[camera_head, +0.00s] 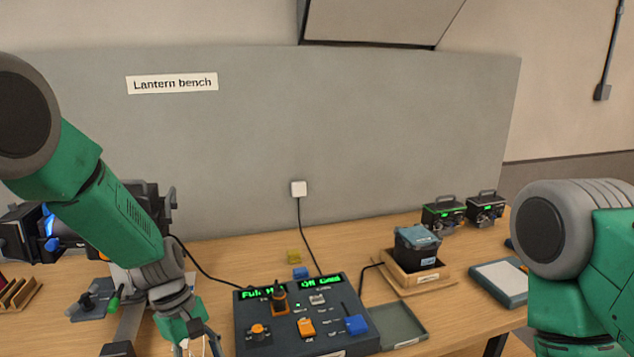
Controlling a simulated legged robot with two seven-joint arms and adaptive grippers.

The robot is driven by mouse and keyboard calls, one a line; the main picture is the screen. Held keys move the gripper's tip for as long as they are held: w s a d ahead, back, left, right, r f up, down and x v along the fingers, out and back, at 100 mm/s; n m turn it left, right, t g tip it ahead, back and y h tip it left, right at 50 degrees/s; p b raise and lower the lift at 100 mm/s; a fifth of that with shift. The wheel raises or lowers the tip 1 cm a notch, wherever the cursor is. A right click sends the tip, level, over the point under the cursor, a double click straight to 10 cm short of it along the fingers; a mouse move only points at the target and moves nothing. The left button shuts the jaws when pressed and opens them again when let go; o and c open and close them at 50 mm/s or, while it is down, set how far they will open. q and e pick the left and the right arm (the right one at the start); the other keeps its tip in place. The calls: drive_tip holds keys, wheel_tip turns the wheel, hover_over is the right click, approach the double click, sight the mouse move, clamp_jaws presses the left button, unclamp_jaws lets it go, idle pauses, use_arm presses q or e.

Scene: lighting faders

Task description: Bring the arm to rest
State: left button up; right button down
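My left arm (115,220) reaches in from the left and bends down over the bench. Its gripper (196,346) is at the bottom edge, just left of the dark fader console (335,318). The fingers are partly cut off by the frame, so I cannot tell whether they are open or shut. My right arm (570,265) shows at the right edge, and its gripper is out of view.
A wooden holder (425,279) with a dark blue-topped block stands right of the console, near a shallow grey tray (405,322). Two black units (443,214) stand at the back right. A lamp (45,235) and cables are behind my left arm. A grey panel (380,130) closes the back.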

use_arm(q)
drive_tip(key=s+a+f+m+y+b, duration=0.25)
drive_tip(key=s+f+b, duration=0.35)
drive_tip(key=f, duration=0.5)
drive_tip(key=s+a+f+m+y+b, duration=0.1)
drive_tip(key=s+a+f+m+b, duration=0.2)
drive_tip(key=s+f, duration=0.75)
drive_tip(key=s+f+m+t+b, duration=0.2)
drive_tip(key=s+f+m+b, duration=0.4)
drive_tip(key=s+f, duration=0.3)
drive_tip(key=shift+s+a+f+t+b, duration=0.15)
drive_tip(key=shift+s+a+t+b, duration=0.45)
drive_tip(key=shift+s, duration=1.1)
drive_tip(key=shift+m+g, duration=0.25)
drive_tip(key=shift+g, duration=0.05)
drive_tip(key=shift+w+a+f, duration=0.15)
drive_tip(key=shift+d, duration=0.2)
